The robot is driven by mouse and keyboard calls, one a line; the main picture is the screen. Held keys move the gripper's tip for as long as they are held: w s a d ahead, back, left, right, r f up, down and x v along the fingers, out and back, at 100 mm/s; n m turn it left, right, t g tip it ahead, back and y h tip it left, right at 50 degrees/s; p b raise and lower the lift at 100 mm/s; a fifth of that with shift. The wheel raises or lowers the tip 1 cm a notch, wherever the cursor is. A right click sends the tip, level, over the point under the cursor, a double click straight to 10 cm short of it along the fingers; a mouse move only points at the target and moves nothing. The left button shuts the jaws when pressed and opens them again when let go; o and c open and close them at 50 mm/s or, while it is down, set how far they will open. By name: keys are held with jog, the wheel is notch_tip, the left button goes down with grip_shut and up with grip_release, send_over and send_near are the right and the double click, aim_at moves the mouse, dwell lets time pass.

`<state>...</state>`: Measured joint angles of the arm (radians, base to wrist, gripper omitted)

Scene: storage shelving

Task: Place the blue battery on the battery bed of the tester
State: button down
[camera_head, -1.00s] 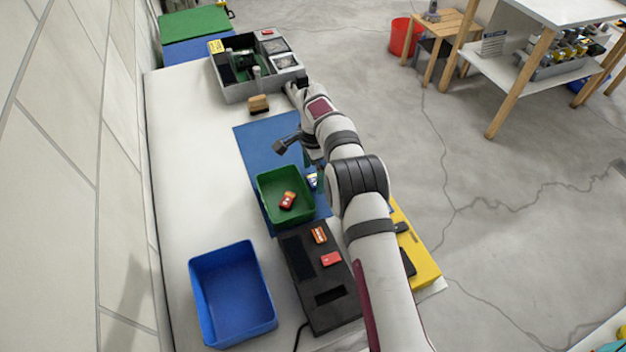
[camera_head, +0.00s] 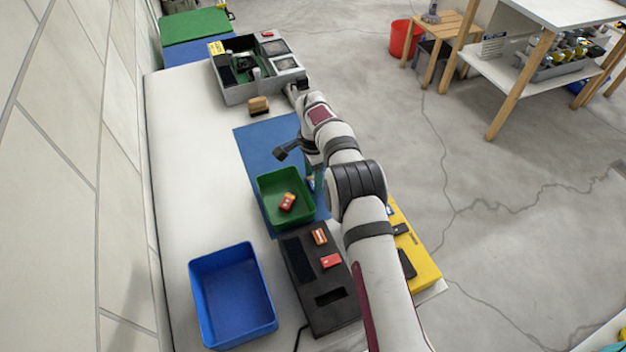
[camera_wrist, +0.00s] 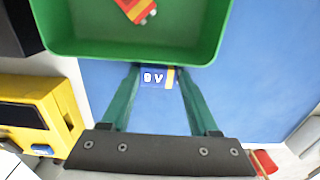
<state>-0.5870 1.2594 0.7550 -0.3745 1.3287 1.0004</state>
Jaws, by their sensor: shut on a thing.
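The blue battery (camera_wrist: 152,78), marked "9V" and with a yellow band, is between the green fingertips of my gripper (camera_wrist: 158,80). The gripper is shut on it, above or on the blue mat (camera_wrist: 255,70); I cannot tell whether the battery touches the mat. In the head view my gripper (camera_head: 315,182) is just right of the green bin and mostly hides the battery. A yellow device (camera_head: 424,262) with dark panels, which looks like the tester, is partly hidden behind my arm. Its yellow body (camera_wrist: 65,90) also shows at left in the wrist view.
A green bin (camera_head: 264,206) holding a red-orange battery (camera_head: 287,201) is close to my fingers. A black device (camera_head: 330,318) carries orange and red pieces. A blue bin (camera_head: 270,328) stands left of it. A grey compartment box (camera_head: 240,97) and a brush (camera_head: 258,106) are farther back.

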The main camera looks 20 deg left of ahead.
jog(key=shift+r, duration=0.5)
notch_tip(320, 180, up, 3)
jog(key=shift+f, duration=0.1)
jog(key=s+d+r+n, duration=0.2)
jog(key=d+r, duration=0.7)
jog(key=d, duration=0.2)
jog(key=s+d+r+n, duration=0.1)
jog(key=d+r+n, duration=0.1)
jog(key=d+r, duration=0.75)
jog(key=s+d+r+n, duration=0.55)
jog(key=s+d, duration=0.35)
jog(key=d, duration=0.2)
jog(key=s+d+f+m, duration=0.5)
jog(key=s+f+m, duration=0.2)
jog(key=f+m, duration=0.2)
jog(key=shift+m, duration=0.25)
jog(key=w+a+f, duration=0.1)
jog(key=a+f, duration=0.1)
jog(key=a, duration=0.1)
jog(key=w+a+f, duration=0.1)
jog(key=a+f, duration=0.2)
jog(key=w+a+f, duration=0.1)
jog(key=a+f, duration=0.1)
jog(key=a, duration=0.2)
jog(key=shift+w+f, duration=0.4)
jog(key=f, duration=0.4)
jog(key=shift+w+a, duration=0.1)
jog(key=shift+a, duration=0.2)
jog(key=shift+f, duration=0.15)
